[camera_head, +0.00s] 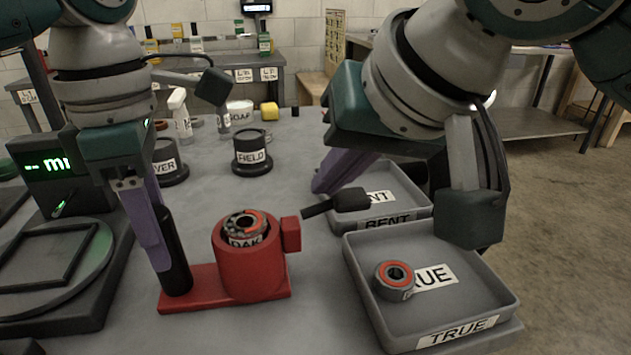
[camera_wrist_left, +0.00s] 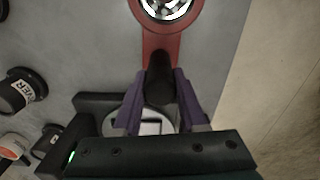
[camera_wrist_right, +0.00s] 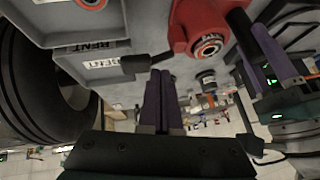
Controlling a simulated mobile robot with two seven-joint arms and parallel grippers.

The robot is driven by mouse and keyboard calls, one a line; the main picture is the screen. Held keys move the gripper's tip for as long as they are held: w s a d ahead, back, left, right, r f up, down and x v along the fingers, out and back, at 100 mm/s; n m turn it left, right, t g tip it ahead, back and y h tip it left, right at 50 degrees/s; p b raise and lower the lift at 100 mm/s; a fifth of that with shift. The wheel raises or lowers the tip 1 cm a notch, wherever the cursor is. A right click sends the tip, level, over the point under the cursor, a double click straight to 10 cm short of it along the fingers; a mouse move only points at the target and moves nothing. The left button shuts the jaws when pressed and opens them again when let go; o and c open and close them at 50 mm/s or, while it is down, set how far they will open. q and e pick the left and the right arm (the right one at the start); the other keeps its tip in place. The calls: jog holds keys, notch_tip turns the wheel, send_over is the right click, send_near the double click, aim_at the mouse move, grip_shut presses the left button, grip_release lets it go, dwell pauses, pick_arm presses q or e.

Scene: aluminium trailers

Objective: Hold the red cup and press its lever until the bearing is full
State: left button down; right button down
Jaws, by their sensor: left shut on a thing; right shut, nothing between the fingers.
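The red cup (camera_head: 250,265) stands on its red base on the grey table, with a bearing (camera_head: 245,223) in its top. A black upright handle (camera_head: 176,250) rises from the base's left end. My left gripper (camera_head: 163,258) is shut on this handle; the left wrist view shows its purple fingers on both sides of the handle (camera_wrist_left: 160,80). A black lever (camera_head: 340,201) sticks out to the right from the cup's red side block. My right gripper (camera_head: 322,186) is shut and empty, close to the lever's broad end (camera_wrist_right: 135,65). I cannot tell whether they touch.
The TRUE tray (camera_head: 463,337), holding one orange-ringed bearing (camera_head: 394,280), is at front right. The BENT tray (camera_head: 415,215) is behind it, close to my right gripper. A digital scale (camera_head: 70,290) stands left. The FIELD pot (camera_head: 252,155) and bottles stand behind.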

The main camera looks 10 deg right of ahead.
jog(key=shift+s+d+f, duration=0.1)
jog(key=shift+d+f, duration=0.1)
jog(key=shift+f, duration=0.3)
jog(key=shift+d+f, duration=0.15)
jog(key=shift+f, duration=0.35)
dwell(0.9)
jog(key=shift+a+r, duration=0.25)
jog(key=shift+r, duration=0.5)
jog(key=shift+a+r, duration=0.2)
jog(key=shift+r, duration=0.55)
jog(key=shift+r, duration=0.1)
jog(key=shift+a+r, duration=0.25)
jog(key=shift+r, duration=0.55)
jog(key=shift+a+r, duration=0.25)
jog(key=shift+r, duration=0.5)
jog(key=shift+a+r, duration=0.25)
jog(key=shift+r, duration=0.55)
dwell(0.4)
jog(key=r, duration=0.2)
jog(key=a+r, duration=0.1)
jog(key=shift+r, duration=0.35)
